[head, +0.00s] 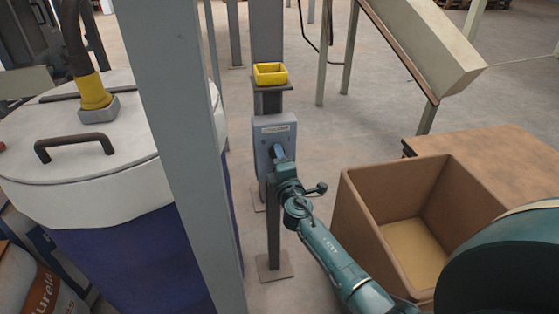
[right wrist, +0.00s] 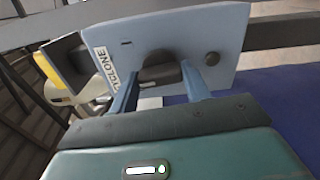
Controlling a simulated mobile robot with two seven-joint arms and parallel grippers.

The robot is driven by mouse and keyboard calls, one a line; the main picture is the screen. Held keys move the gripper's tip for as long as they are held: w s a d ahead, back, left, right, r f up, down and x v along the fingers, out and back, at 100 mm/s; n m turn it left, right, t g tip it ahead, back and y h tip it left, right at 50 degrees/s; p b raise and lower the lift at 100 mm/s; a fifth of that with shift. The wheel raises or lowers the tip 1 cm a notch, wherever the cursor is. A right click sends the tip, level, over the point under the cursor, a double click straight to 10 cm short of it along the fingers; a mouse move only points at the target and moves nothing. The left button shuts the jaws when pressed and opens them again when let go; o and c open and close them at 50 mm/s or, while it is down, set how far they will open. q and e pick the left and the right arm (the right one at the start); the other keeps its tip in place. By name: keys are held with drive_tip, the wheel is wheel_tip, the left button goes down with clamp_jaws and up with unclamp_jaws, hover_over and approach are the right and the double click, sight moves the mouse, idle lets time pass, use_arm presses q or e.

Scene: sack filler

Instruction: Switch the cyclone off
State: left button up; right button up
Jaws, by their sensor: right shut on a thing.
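The cyclone switch box (head: 273,136) is a grey-blue panel on a post in the middle of the head view. In the right wrist view the box (right wrist: 215,35) carries a label reading "CYCLONE", and a dark rotary knob (right wrist: 158,66) sits on its face. My right gripper (head: 277,152) is at the front of the box. In the right wrist view the two blue fingers of this gripper (right wrist: 160,82) stand on either side of the knob, shut on it. The knob is hidden behind the gripper in the head view. My left gripper is not in view.
A yellow tray (head: 270,74) sits on a small shelf above the box. A white-lidded drum (head: 95,150) and a grey column (head: 180,150) stand at left. An open brown bin (head: 365,215) stands at right, beside a brown table or box top (head: 500,165).

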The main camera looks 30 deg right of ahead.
drive_tip(key=shift+n+p, duration=0.45)
drive_tip(key=shift+n, duration=3.05)
drive_tip(key=o, duration=1)
drive_tip(key=shift+c, duration=0.2)
drive_tip(key=v, duration=1.3)
drive_tip(key=shift+p, duration=0.35)
